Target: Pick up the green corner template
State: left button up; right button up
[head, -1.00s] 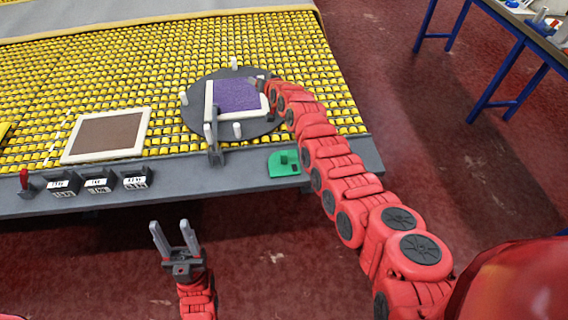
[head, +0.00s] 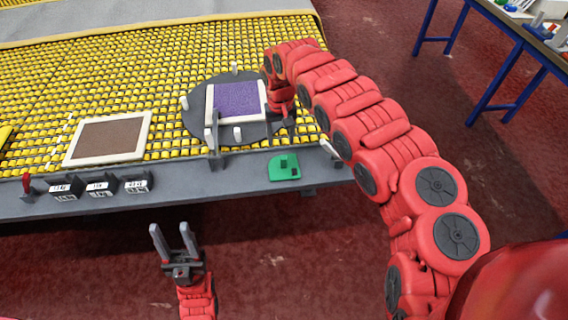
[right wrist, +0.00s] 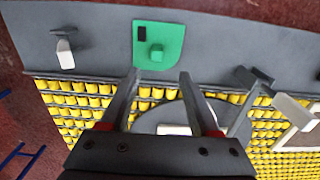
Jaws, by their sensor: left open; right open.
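The green corner template (head: 284,167) lies flat on the grey front ledge of the table, with a small raised knob on it. In the right wrist view the template (right wrist: 171,52) lies ahead of the open fingertips, about centred between them and apart from them. My right gripper (right wrist: 159,76) is open and empty. In the head view its arm arches in from the right and the gripper hangs just behind the template, partly hidden by the arm. My left gripper (head: 174,236) is open and empty in front of the table, well left of the template.
A dark round turntable (head: 193,123) with white pegs carries a white-framed purple rug sample (head: 238,99). A grey upright bracket (head: 214,138) stands left of the template. A framed brown sample (head: 108,137) and several small labelled dark boxes (head: 101,187) are further left.

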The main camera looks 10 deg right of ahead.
aim_at(283, 158)
notch_tip(283, 158, down, 5)
jog(key=shift+a+r+p, duration=0.1)
jog(key=shift+r+p, duration=0.1)
jog(key=shift+p, duration=0.2)
jog(key=shift+f, duration=0.45)
jog(key=shift+s+f, duration=0.1)
jog(key=shift+f, duration=0.1)
jog(key=f, duration=0.1)
jog(key=f+p, duration=0.1)
jog(key=f, duration=0.1)
jog(key=shift+s+d+f, duration=0.2)
jog(key=shift+d+f, duration=0.25)
jog(key=shift+f, duration=0.55)
jog(key=shift+r, duration=0.1)
grip_shut()
